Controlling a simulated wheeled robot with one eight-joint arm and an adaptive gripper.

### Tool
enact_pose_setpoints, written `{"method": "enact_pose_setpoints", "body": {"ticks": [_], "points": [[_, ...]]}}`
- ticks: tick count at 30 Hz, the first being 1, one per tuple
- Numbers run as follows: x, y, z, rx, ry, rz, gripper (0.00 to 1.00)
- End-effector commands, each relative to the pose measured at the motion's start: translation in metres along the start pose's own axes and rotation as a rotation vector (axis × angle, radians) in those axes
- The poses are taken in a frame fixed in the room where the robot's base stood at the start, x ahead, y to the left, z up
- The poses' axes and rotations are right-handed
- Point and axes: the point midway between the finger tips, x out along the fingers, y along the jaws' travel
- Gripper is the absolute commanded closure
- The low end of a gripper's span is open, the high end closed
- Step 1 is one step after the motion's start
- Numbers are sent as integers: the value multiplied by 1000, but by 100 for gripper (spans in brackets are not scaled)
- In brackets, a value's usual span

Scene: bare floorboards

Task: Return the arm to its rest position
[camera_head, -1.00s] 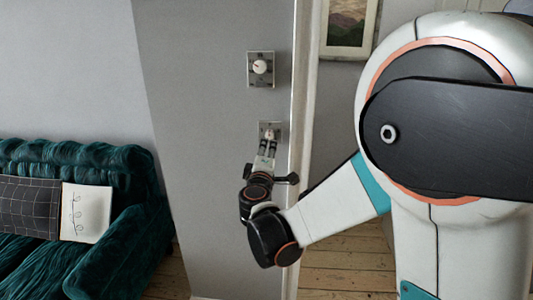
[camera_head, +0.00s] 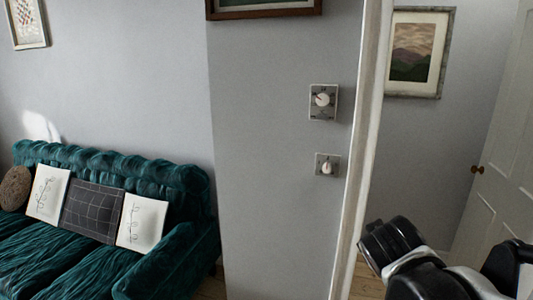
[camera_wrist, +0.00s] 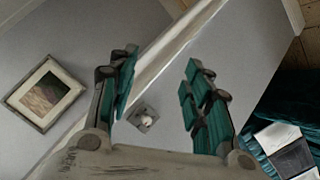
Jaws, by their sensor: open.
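In the wrist view my gripper (camera_wrist: 160,72) is open, with its two teal-padded fingers apart and nothing between the pads. Beyond the fingers, a wall plate with a pale knob (camera_wrist: 143,117) shows on the grey wall, clear of the gripper. In the head view the black and white links of my arm (camera_head: 415,262) are folded at the lower right, in front of the doorway. My gripper's fingertips cannot be made out there.
Two knob plates, an upper (camera_head: 323,101) and a lower (camera_head: 327,165), are on the grey wall (camera_head: 265,180). A white door frame (camera_head: 361,150) stands beside them. A teal sofa (camera_head: 185,180) with cushions is at left. An open white door (camera_head: 505,170) is at right.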

Motion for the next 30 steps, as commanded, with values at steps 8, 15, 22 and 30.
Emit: {"method": "enact_pose_setpoints", "body": {"ticks": [8, 15, 22, 30], "points": [[-56, -41, 76, 232, -126, -229, 55], [-87, -73, 107, 353, -180, -368, 55], [-93, -79, 111, 375, -189, -396, 55], [-93, -79, 111, 374, -189, -395, 67]]}}
